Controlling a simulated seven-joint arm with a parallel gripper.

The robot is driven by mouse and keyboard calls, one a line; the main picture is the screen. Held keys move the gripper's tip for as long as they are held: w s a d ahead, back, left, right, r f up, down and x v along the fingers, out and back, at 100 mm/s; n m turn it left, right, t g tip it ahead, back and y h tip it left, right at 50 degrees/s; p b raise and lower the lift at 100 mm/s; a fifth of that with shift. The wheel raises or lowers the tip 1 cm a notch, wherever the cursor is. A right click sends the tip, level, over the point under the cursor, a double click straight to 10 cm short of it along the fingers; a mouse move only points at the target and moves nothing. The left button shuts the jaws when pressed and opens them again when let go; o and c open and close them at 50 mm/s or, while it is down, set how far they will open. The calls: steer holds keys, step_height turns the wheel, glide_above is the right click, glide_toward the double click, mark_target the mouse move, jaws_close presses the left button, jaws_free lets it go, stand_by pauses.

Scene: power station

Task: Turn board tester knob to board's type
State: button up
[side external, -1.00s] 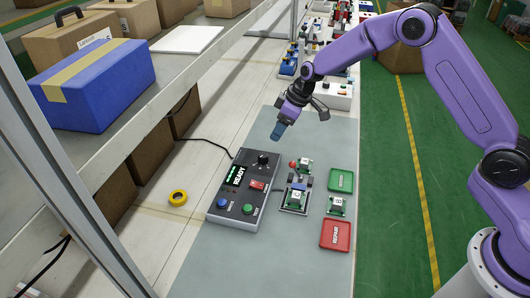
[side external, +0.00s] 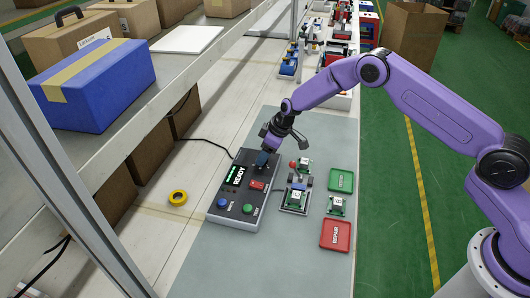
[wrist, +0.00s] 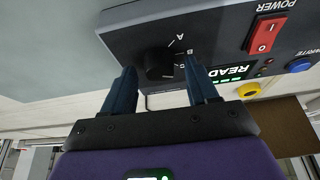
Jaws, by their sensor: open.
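The board tester (side external: 236,200) is a dark box with a lit READY display, a red power switch (wrist: 264,35), a blue button and a green button. In the side view my gripper (side external: 262,160) hides the knob. A green board marked C (side external: 297,196) sits in the fixture (side external: 292,209) right of the tester.
Other boards (side external: 336,205) lie near a green tray (side external: 341,181) and a red tray (side external: 335,235) on the right of the grey mat (side external: 220,268). A yellow tape roll (side external: 178,197) lies left of the tester. A shelf with boxes stands at the left.

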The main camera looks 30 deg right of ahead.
steer(key=c, duration=1)
steer(key=shift+m+t+h, duration=0.3)
steer(key=shift+m+h, duration=0.5)
steer(key=shift+m, duration=1.2)
steer(key=o, duration=1)
steer(key=shift+r, duration=0.1)
steer(key=v, duration=1.7)
steer(key=shift+s, duration=0.25)
